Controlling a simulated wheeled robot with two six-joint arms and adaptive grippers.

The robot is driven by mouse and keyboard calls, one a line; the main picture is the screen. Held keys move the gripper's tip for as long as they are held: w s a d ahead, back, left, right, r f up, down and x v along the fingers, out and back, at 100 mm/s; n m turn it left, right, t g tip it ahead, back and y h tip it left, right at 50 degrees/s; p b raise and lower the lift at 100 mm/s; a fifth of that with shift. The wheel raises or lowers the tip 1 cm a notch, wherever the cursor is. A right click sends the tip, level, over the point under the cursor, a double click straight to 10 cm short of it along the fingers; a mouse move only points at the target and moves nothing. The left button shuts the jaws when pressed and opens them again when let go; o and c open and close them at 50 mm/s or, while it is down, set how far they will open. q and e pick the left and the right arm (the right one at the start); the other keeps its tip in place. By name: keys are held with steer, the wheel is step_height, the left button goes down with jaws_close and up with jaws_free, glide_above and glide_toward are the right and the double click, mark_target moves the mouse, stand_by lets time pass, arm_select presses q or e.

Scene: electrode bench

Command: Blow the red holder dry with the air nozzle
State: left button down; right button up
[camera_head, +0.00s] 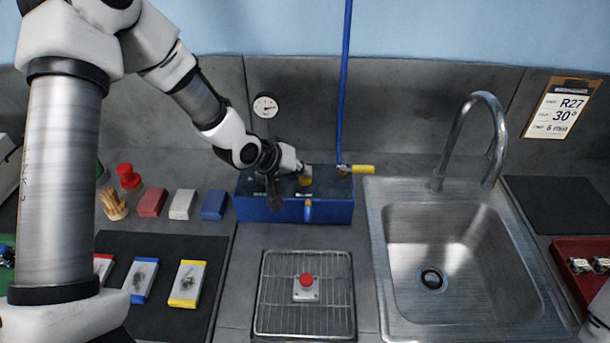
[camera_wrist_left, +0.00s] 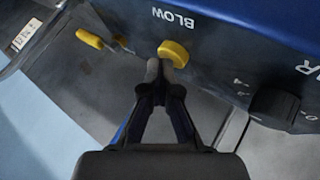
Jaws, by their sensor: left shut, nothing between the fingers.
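The red holder (camera_head: 306,281), a small pale plate with a round red top, lies on the wire rack (camera_head: 263,318) in front of the blue air box (camera_head: 266,208). The box has a yellow button (camera_head: 306,181) on top; in the left wrist view the yellow button (camera_wrist_left: 174,53) sits beside the word BLOW. A small blue and tan fitting on the box's front (camera_head: 308,210), above the rack, looks like the air nozzle. My left gripper (camera_head: 298,170) is shut and empty, its tips (camera_wrist_left: 165,72) right at the button; I cannot tell whether they press it. My right gripper is out of view.
A yellow-handled valve (camera_head: 358,169) with a blue hose stands at the box's right. A sink (camera_head: 400,295) with a tall faucet (camera_head: 490,105) is right of the rack. Coloured blocks (camera_head: 212,204) and a dark mat (camera_head: 205,245) with sample cards lie left.

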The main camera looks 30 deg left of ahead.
mark_target(302, 179)
arm_select(q)
steer(key=shift+r+p, duration=0.75)
steer(key=shift+r, duration=0.2)
step_height(302, 179, up, 5)
steer(key=p, duration=0.4)
steer(key=shift+r+p, duration=0.1)
steer(key=shift+p, duration=0.3)
